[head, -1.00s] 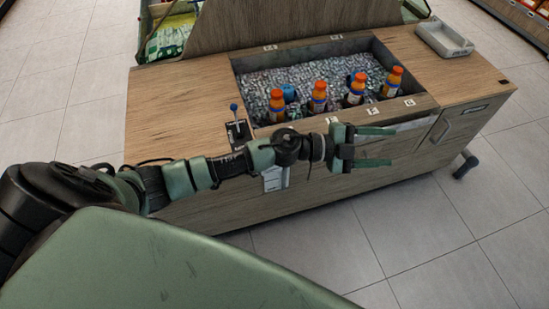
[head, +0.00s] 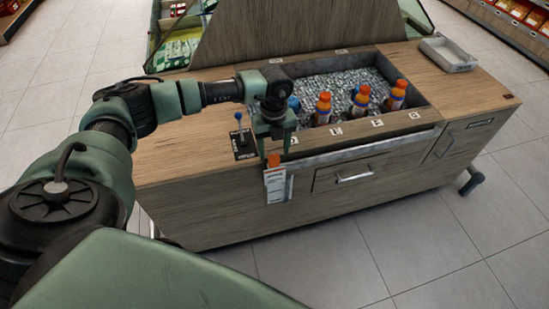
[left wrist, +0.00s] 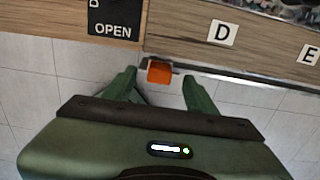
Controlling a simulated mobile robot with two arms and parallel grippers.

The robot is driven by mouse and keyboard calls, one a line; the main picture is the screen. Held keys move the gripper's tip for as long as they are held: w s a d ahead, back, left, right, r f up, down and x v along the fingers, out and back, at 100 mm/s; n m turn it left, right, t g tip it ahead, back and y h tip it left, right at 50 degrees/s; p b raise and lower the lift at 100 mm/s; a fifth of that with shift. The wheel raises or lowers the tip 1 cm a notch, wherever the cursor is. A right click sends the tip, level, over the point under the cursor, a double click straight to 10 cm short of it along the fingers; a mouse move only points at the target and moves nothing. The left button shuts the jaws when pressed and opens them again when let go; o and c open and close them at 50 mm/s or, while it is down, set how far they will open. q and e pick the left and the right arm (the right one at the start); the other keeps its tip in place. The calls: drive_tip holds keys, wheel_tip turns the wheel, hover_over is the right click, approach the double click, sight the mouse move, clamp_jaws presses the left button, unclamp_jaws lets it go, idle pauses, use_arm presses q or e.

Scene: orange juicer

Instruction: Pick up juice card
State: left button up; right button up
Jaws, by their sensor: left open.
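The juice card (head: 275,186), a small white upright card with an orange top, is at the front face of the wooden counter, left of the drawer. My left gripper (head: 273,149) points down just above it, open and empty. In the left wrist view, the card's orange top (left wrist: 160,72) shows between the two green fingers, with a gap on both sides. The rest of the card is hidden there. My right gripper is not in view.
The wooden counter (head: 200,200) has an ice bin (head: 340,85) holding several orange-capped bottles (head: 323,108). A lever (head: 239,130) stands left of my gripper. A grey tray (head: 448,54) sits at the right. The floor in front is clear.

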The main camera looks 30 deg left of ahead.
sight(274, 157)
use_arm(q)
drive_tip(key=f+b, duration=0.1)
drive_tip(key=f, duration=0.1)
drive_tip(key=f+b, duration=0.2)
drive_tip(key=shift+s+d+f, duration=0.2)
drive_tip(key=shift+f, duration=0.2)
drive_tip(key=shift+r, duration=0.1)
drive_tip(key=shift+c, duration=0.6)
clamp_jaws()
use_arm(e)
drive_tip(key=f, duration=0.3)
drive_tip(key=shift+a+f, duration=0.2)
use_arm(q)
drive_tip(key=shift+r, duration=0.1)
